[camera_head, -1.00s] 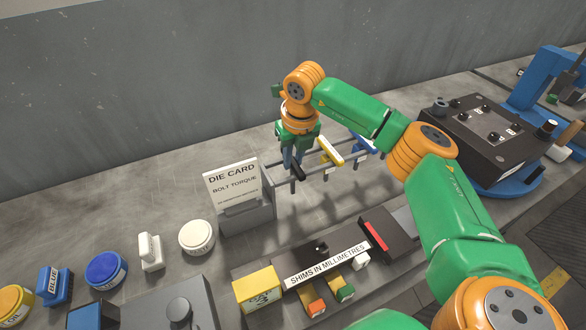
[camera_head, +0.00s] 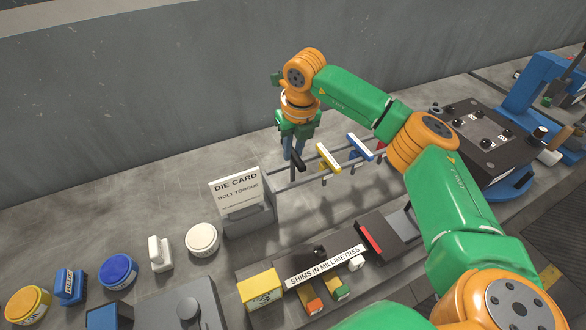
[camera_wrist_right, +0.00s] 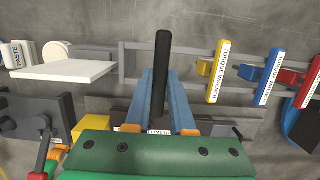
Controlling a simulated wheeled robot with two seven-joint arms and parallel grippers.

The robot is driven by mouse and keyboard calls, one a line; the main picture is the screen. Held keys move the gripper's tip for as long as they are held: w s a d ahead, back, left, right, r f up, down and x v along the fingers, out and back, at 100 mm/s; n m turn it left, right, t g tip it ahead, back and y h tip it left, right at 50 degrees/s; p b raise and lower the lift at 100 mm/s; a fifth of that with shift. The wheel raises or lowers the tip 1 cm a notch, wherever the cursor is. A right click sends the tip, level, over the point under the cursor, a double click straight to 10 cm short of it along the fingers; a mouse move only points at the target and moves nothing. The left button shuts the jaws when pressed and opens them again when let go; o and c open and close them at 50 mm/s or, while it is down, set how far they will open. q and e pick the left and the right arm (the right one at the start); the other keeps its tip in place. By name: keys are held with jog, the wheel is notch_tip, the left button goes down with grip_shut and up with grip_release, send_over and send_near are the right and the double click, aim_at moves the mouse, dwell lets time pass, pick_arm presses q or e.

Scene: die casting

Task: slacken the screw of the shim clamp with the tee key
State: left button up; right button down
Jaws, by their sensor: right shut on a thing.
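The black-handled tee key (camera_head: 297,161) is at the left end of the tool rack. My right gripper (camera_head: 294,150) points down and is shut on its handle. In the right wrist view the black handle (camera_wrist_right: 162,65) stands between the blue fingers (camera_wrist_right: 160,95) of the gripper. The key's lower end is hard to make out against the rack. The shim holder (camera_head: 325,264), labelled in millimetres, lies in front of the rack, with a small black knob (camera_head: 320,250) behind its label. I cannot tell which part is the clamp screw. My left gripper is out of view.
A yellow-handled key (camera_head: 328,158) and a blue-handled key (camera_head: 360,146) hang to the right on the rack (camera_head: 310,179). The die card (camera_head: 236,192) stands close to the left. A black control box (camera_head: 484,135) is at the right. Bare bench lies behind the rack.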

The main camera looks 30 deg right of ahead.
notch_tip(320, 180, up, 6)
jog(key=p, duration=0.4)
jog(key=shift+r+p, duration=0.25)
jog(key=shift+p, duration=0.15)
jog(key=shift+f, duration=0.1)
jog(key=shift+s+a+f+n, duration=0.1)
jog(key=shift+s+a+n, duration=0.15)
jog(key=shift+n, duration=0.45)
jog(key=s+a+n+g, duration=0.1)
jog(key=s+n, duration=0.4)
jog(key=n, duration=0.6)
jog(key=s+a+n+g+b, duration=0.1)
jog(key=s+n, duration=0.4)
jog(key=n, duration=0.7)
jog(key=s+a+n+g, duration=0.2)
jog(key=s+a+n, duration=0.3)
jog(key=n, duration=0.7)
jog(key=shift+s+f, duration=0.4)
jog(key=shift+s, duration=0.05)
